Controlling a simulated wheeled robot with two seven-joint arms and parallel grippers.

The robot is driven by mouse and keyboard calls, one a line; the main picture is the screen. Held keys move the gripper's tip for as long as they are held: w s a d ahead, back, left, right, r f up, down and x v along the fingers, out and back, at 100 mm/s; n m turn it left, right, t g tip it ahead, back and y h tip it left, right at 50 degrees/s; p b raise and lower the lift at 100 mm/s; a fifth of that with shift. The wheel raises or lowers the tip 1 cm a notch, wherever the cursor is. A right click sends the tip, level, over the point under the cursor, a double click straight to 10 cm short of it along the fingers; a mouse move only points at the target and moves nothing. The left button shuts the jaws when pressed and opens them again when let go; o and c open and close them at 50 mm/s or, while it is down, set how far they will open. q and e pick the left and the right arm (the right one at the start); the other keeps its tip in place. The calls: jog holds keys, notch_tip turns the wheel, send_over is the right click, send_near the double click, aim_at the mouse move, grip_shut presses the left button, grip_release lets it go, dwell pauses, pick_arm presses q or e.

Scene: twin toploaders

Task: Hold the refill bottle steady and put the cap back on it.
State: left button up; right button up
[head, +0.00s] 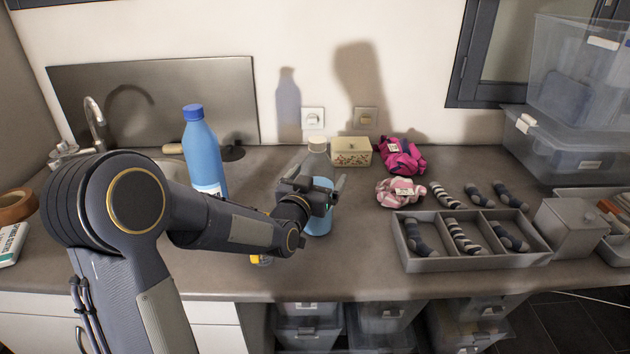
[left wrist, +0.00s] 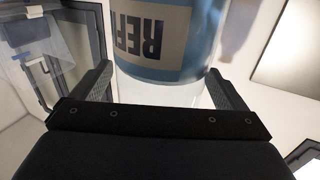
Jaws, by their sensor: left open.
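The refill bottle (head: 319,222) stands upright on the counter, its lower part blue and its upper part pale. My left gripper (head: 322,184) is open at its upper body and hides part of it. In the left wrist view, the bottle (left wrist: 170,40) shows a blue and cream label with large letters, partly cut off. It lies between the open fingers of the gripper (left wrist: 164,84); I cannot tell whether they touch it. A small yellow thing (head: 266,261) shows below my left forearm, mostly hidden; I cannot tell whether it is the cap. My right gripper is out of view.
A blue bottle with a blue cap (head: 203,158) stands left of the refill bottle. Behind are a patterned box (head: 351,152) and pink scrunchies (head: 402,192). A grey divided tray (head: 470,263) with striped socks is at the right. Counter between bottle and tray is clear.

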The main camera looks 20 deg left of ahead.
pick_arm(q)
jog(key=shift+r+p, duration=0.25)
jog(key=shift+p, duration=0.05)
jog(key=s+b, duration=0.2)
jog(key=s, duration=1)
jog(key=shift+d+f, duration=0.15)
jog(key=shift+d, duration=0.2)
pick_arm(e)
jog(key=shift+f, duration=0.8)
